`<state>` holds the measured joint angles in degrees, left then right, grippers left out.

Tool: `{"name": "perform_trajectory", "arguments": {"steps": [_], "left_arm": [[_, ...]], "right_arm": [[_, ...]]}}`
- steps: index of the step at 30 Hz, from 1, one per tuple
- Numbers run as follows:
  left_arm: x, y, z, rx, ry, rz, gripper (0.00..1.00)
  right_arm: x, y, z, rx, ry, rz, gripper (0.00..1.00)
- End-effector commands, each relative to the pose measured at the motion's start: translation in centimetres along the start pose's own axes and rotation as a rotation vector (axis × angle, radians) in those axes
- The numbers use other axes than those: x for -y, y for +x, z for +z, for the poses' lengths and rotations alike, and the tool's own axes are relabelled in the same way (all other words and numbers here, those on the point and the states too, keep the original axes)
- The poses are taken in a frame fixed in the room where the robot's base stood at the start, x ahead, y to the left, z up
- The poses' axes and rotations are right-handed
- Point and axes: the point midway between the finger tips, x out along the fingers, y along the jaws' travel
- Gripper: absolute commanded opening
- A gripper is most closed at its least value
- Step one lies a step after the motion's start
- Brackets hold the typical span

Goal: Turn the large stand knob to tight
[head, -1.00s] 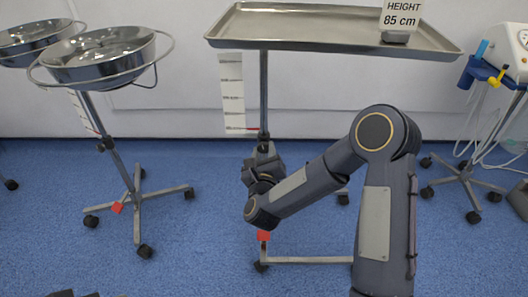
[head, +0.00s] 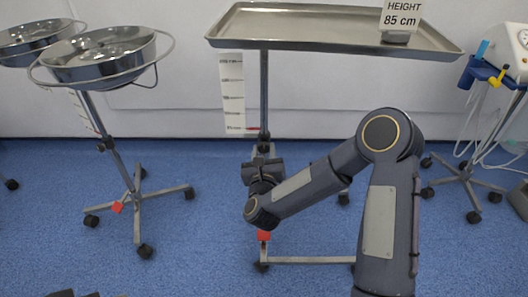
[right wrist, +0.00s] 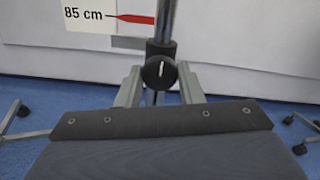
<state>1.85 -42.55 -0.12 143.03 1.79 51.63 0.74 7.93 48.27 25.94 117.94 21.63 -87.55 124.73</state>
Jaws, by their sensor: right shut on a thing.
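The instrument stand has a tall pole (head: 264,95) that carries a wide steel tray (head: 320,44). The large stand knob (right wrist: 159,73) is a round black knob with a white mark, close to upright, on the pole's dark collar in the right wrist view. My right gripper (head: 264,155) is at the collar in the head view and hides the knob there. In the right wrist view its grey fingers stand on either side of the knob, shut on it. Dark parts, probably my left gripper (head: 72,294), show at the bottom left edge, mostly cut off.
A height scale (head: 232,95) beside the pole has a red pointer near its low end; a sign (head: 402,17) reads 85 cm. A basin stand (head: 100,60) is at left, a wheeled device (head: 508,60) at right. Blue floor (head: 215,235) is open between the stands.

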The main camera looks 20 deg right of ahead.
Motion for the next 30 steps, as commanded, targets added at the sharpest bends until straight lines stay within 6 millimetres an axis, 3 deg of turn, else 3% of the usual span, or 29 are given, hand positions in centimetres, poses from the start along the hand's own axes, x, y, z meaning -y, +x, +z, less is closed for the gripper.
{"name": "perform_trajectory", "arguments": {"steps": [1,5,15,30], "left_arm": [[0.0,0.0,0.0,0.0,0.0,0.0,0.38],[0.0,0.0,0.0,0.0,0.0,0.0,0.38],[-0.1,-0.1,-0.1,0.0,0.0,0.0,0.38],[-0.6,-1.2,-0.6,0.0,0.0,0.0,0.38]], "right_arm": [[-0.1,-0.1,0.0,-0.001,0.002,0.003,0.38],[-0.1,-0.1,0.0,-0.001,0.001,0.002,0.55],[-0.1,-0.4,0.0,-0.001,0.0,0.002,0.55],[-0.1,-7.4,0.0,-0.003,0.0,0.004,0.55]]}}
